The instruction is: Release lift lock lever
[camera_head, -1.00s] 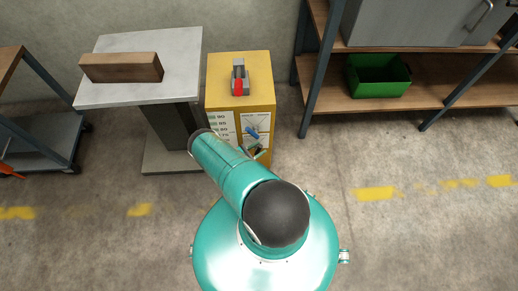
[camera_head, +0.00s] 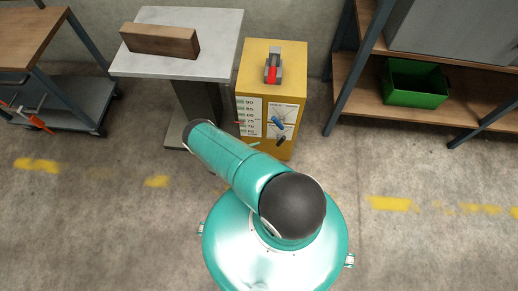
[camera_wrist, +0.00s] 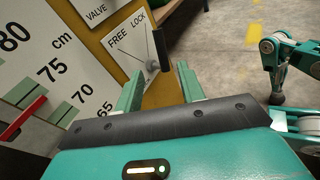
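The lock lever (camera_wrist: 159,50) has a black handle and thin rod on a white plate marked FREE and LOCK. In the wrist view its handle stands near the LOCK word; it also shows as a dark handle in the head view (camera_head: 281,140), low on the yellow cabinet's front. My gripper (camera_wrist: 159,73) has two green fingers spread apart, with nothing held. The handle appears just beyond the fingertips, roughly in line with the gap; I cannot tell the distance or any contact. In the head view my arm mostly hides the gripper.
The yellow cabinet (camera_head: 257,69) has a red-and-grey device (camera_head: 273,68) on top, a blue valve lever (camera_head: 278,123) and a height scale (camera_head: 248,116) with a red pointer. Left stands a lift table (camera_head: 215,54) carrying a wooden block (camera_head: 160,40). Right is a shelf with a green bin (camera_head: 416,84).

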